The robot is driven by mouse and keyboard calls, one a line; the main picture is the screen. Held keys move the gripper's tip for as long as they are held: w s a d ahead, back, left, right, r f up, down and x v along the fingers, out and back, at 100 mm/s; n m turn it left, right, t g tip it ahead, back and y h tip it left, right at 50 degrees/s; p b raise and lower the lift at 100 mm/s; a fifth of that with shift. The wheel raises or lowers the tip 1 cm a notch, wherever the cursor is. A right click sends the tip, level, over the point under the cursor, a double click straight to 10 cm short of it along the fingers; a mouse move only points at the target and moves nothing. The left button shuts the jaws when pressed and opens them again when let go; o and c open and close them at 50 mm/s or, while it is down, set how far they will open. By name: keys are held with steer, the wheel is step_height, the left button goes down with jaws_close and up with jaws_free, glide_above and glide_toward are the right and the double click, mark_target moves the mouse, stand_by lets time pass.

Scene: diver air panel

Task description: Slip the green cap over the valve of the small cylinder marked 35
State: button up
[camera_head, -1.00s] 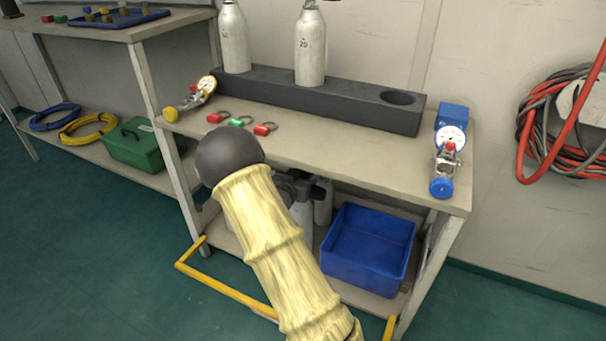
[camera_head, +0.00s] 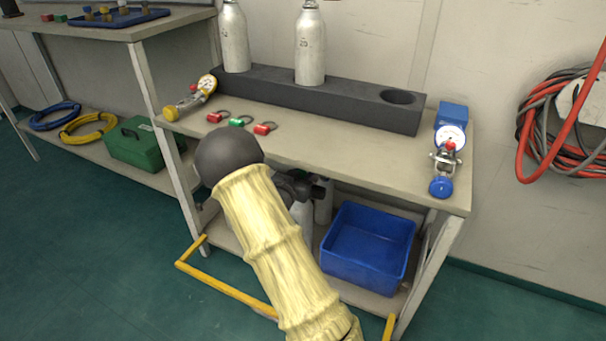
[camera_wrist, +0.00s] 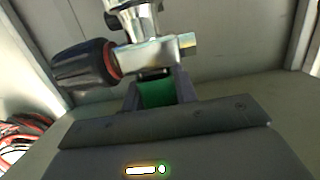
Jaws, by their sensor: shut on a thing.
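In the wrist view my gripper (camera_wrist: 157,84) is shut on a green piece, the green cap (camera_wrist: 156,94), which shows between its two fingers. Right beyond the fingertips is a chrome valve (camera_wrist: 155,52) with a black knob (camera_wrist: 88,66) and a red ring. The green cap is in line with the valve's body, close to it; I cannot tell whether they touch or overlap. In the head view small pale cylinders (camera_head: 323,203) stand under the bench, partly hidden by my arm. No mark 35 is readable.
The bench (camera_head: 340,160) above holds another green cap (camera_head: 236,122), two red caps (camera_head: 264,128), gauges and a dark rack (camera_head: 330,105) with two larger cylinders. A blue bin (camera_head: 368,250) stands on the lower shelf, right of the small cylinders. A yellow rail (camera_head: 228,291) runs low in front.

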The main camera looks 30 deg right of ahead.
steer(key=shift+f, duration=0.3)
steer(key=o, duration=1)
steer(key=shift+p+v, duration=3.5)
steer(key=shift+v, duration=5.2)
